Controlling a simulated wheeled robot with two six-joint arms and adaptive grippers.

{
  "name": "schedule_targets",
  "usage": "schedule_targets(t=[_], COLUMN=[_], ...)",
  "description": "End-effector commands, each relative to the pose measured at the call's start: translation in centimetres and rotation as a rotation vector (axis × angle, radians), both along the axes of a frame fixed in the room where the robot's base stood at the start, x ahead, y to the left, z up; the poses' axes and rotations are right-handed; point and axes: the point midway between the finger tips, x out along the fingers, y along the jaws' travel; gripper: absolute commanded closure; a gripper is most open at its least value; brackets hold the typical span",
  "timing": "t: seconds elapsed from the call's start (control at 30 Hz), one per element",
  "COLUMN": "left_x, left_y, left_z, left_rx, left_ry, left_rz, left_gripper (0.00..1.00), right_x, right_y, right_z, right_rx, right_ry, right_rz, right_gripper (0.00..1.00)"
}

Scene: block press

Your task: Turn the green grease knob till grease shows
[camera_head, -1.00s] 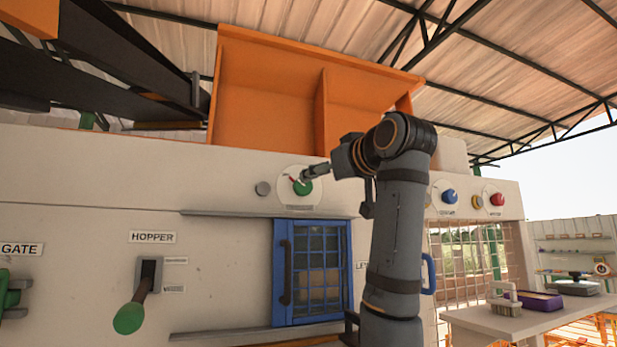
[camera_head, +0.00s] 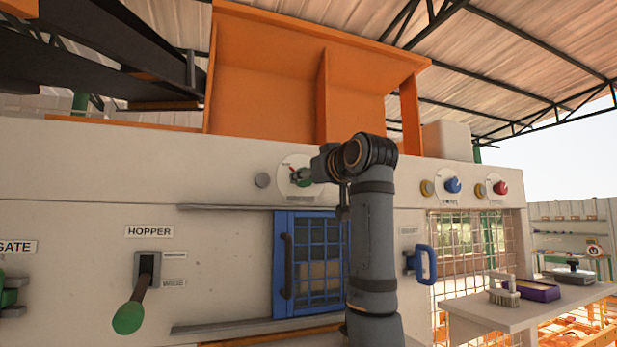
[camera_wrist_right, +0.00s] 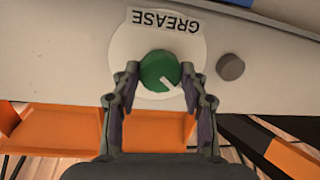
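The green grease knob (camera_head: 299,177) sits on a round white plate on the machine's front, above the blue window. In the right wrist view the knob (camera_wrist_right: 159,70) has a pale pointer mark towards the lower right, under a GREASE label (camera_wrist_right: 164,21). My right gripper (camera_head: 305,177) is at the knob from the right. In the right wrist view its open fingers (camera_wrist_right: 160,75) stand on either side of the knob, very close to its edges; I cannot tell whether they touch it. I see no grease on the plate. My left gripper is not in view.
A grey round button (camera_head: 262,181) is left of the knob. A grey ledge (camera_head: 235,208) and the blue barred window (camera_head: 318,262) lie below it. The green-ended hopper lever (camera_head: 128,317) sticks out at lower left. Blue (camera_head: 453,185) and red (camera_head: 501,188) buttons are at right.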

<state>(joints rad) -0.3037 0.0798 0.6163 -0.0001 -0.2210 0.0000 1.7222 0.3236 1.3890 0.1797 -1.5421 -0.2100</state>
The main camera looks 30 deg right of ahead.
Motion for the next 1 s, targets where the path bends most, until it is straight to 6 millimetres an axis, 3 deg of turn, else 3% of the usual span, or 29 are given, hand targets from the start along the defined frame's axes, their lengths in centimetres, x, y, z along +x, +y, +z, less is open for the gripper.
schedule_targets(t=[0.03, 0.1, 0.47, 1.0], left_x=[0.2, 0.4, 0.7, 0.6], left_y=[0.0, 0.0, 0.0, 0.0], left_z=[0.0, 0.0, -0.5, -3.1], left_rx=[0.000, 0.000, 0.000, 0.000], left_ry=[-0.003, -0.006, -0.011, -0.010], left_rz=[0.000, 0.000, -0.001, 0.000], left_gripper=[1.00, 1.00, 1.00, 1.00], right_x=[0.0, 0.0, -0.1, -0.1], right_y=[0.0, 0.0, 0.0, 0.1], right_z=[0.0, 0.0, -0.1, -0.3], right_rx=[0.000, 0.000, 0.062, 0.502], right_ry=[0.000, 0.000, -0.017, -0.124], right_rz=[-0.001, -0.001, -0.001, 0.001], right_gripper=[0.78, 0.87, 0.88, 0.88])
